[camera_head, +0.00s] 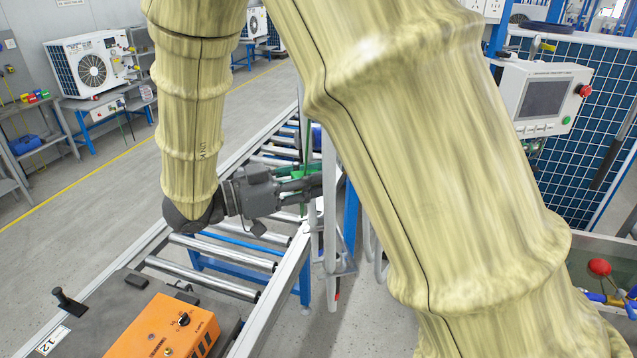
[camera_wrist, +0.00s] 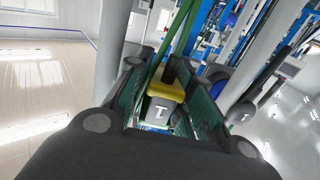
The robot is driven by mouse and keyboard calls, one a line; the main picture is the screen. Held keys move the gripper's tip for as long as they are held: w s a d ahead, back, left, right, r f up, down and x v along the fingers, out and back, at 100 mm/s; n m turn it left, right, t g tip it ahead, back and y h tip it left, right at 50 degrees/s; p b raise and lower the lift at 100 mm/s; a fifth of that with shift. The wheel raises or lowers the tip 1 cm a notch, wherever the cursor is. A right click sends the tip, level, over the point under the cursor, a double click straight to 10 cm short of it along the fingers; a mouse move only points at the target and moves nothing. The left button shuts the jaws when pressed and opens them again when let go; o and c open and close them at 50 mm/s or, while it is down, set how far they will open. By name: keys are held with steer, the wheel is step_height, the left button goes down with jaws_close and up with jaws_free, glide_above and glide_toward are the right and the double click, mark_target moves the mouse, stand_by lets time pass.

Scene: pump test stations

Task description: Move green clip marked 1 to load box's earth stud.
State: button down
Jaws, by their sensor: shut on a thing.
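My gripper (camera_head: 305,182) reaches right across the far end of the roller conveyor, beside upright grey posts. It is shut on the green clip (camera_head: 301,171). In the wrist view, a piece with a white label marked 1 and a yellow top (camera_wrist: 161,108) sits between the two fingers (camera_wrist: 165,105), and a green lead runs up from there. An orange box (camera_head: 165,330) with a black knob stands at the bottom of the head view; I cannot tell whether it is the load box.
The roller conveyor (camera_head: 225,248) runs diagonally under my arm. A control panel with a screen (camera_head: 545,97) stands at the right. A red knob-like part (camera_head: 600,267) shows at the right edge. A dark piece with a white mark (camera_wrist: 241,114) is right of my fingers.

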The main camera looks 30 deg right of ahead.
steer(key=w+a+f+n+t+y+b, duration=0.1)
steer(key=w+f+n+t+y+b, duration=0.1)
steer(key=w+f+n+t+b, duration=0.35)
steer(key=w+a+f+n+t+y+b, duration=0.15)
steer(key=w+f+n+t, duration=0.25)
steer(key=w+f+t, duration=0.5)
steer(key=a+f+n+t+y+b, duration=0.2)
steer(key=a+f+n+y, duration=0.1)
steer(key=f, duration=0.6)
steer(key=a+f+n+t+y+b, duration=0.3)
steer(key=a+f+n+y, duration=0.1)
steer(key=f, duration=0.5)
steer(key=shift+a+y+b, duration=0.35)
steer(key=shift+a+y, duration=0.4)
steer(key=shift+y, duration=0.3)
steer(key=shift+a, duration=0.1)
